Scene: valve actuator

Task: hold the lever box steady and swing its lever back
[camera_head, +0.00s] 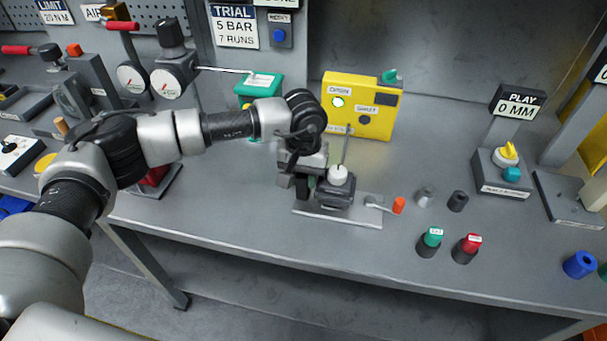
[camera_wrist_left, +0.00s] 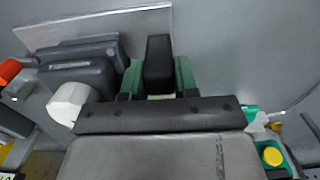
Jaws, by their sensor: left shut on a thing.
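The lever box, a dark grey block (camera_head: 335,193) with a white knob (camera_head: 338,174) on top, stands on a pale flat base plate (camera_head: 345,217) on the bench. In the left wrist view the grey block (camera_wrist_left: 80,75) and white knob (camera_wrist_left: 68,102) are at the left. A short metal piece with an orange end (camera_head: 399,205), which looks like the lever, sticks out to the right of the box. My left gripper (camera_head: 311,187) is shut on the left side of the box. Its exact contact is partly hidden. My right gripper is not in view.
A yellow panel box (camera_head: 362,106) stands close behind. A green-capped button (camera_head: 431,238), a red-capped button (camera_head: 465,247) and small cylinders (camera_head: 457,201) stand to the right. A gauge stand (camera_head: 172,75) is at the left. The bench is clear at front centre.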

